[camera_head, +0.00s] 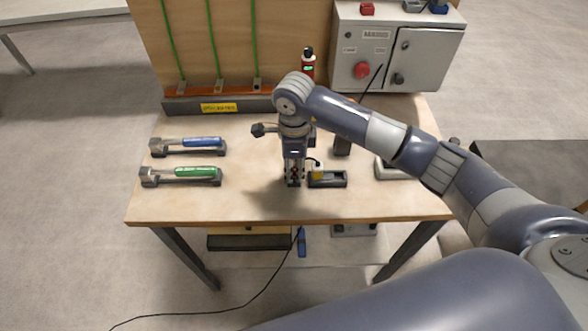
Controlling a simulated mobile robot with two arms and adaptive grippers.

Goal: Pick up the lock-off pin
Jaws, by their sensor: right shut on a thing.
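My right gripper (293,180) points straight down over the front middle of the workbench, at the left end of a small dark holder (341,181). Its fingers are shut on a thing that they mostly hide. A small yellow and white piece with a thin black loop (317,170) shows right beside the fingers, at the holder's left end. It looks like part of the lock-off pin, whose shaft I cannot see. I cannot tell whether the pin is clear of the holder. My left gripper is not in view.
Blue-handled (200,141) and green-handled (197,171) tools lie in racks at the left of the workbench (240,205). A grey control box (395,45) with a red button and a red-black bottle-like object (308,64) stand behind. The bench's front strip is clear.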

